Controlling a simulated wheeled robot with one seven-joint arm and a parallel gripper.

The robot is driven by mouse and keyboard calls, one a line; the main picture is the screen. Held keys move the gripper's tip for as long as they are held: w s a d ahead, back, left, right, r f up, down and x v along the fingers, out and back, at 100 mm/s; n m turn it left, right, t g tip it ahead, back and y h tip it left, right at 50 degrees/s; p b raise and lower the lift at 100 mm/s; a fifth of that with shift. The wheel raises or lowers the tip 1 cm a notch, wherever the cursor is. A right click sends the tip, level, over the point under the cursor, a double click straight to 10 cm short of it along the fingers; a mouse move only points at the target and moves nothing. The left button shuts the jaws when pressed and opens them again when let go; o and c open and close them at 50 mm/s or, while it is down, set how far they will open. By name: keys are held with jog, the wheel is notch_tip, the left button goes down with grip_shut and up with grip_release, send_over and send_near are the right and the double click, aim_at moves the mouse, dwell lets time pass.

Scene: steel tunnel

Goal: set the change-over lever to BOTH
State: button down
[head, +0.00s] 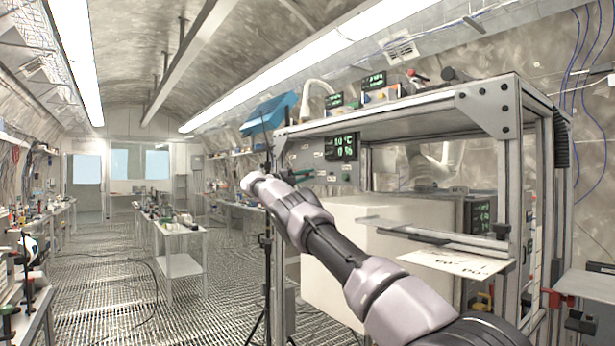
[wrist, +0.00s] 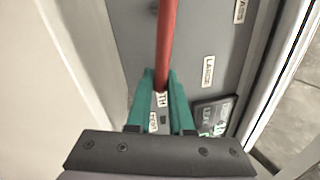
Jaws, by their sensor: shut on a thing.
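The change-over lever (wrist: 167,40) is a red rod in the wrist view, running from the top edge down between my fingers. My gripper (wrist: 161,82) has green fingers, and they are shut on the lever. Behind it is a grey panel (wrist: 200,35) with small white labels. One label (wrist: 208,71) at the right reads LARGE. Another label (wrist: 160,99), between the fingers, shows only "TH"; the rest is hidden. A further label (wrist: 240,11) at the top right is cut off. In the head view my arm reaches to the panel and the lever cannot be made out.
A dark display (wrist: 213,115) with green writing is close to the right of my fingers. In the head view a metal-framed bench (head: 500,150) with a shelf stands at the right, with a large white box (head: 375,225) beneath. The grating floor (head: 110,290) is open at the left.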

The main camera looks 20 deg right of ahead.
jog(key=shift+f, duration=0.1)
jog(key=c, duration=0.8)
grip_release()
jog(key=v, duration=1)
jog(key=shift+s+a, duration=0.1)
jog(key=shift+a, duration=0.25)
jog(key=shift+a, duration=0.1)
